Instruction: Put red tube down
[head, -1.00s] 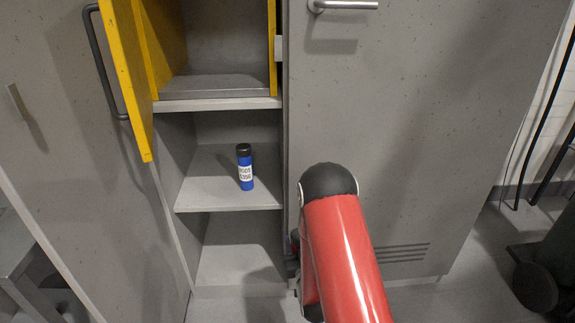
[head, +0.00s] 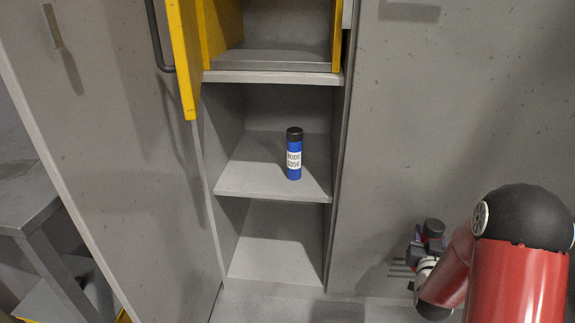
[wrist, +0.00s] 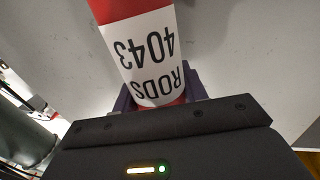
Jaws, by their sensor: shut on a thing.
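The red tube (wrist: 115,8) has a white label (wrist: 148,52) reading RODS 4043, upside down in the wrist view. My gripper (wrist: 160,92) is shut on it, with its dark purple fingers on either side of the labelled part. The tube's far end runs out of the top of the wrist picture. In the head view my gripper (head: 418,238) is small and partly hidden at the wrist, in front of the grey cabinet door, right of the open shelves. I cannot make out the red tube there.
A blue tube (head: 294,160) with a black cap stands upright on the middle shelf (head: 245,184). The bottom shelf (head: 270,262) is empty. A yellow door (head: 184,60) hangs open above left. A grey table (head: 30,205) is at the left.

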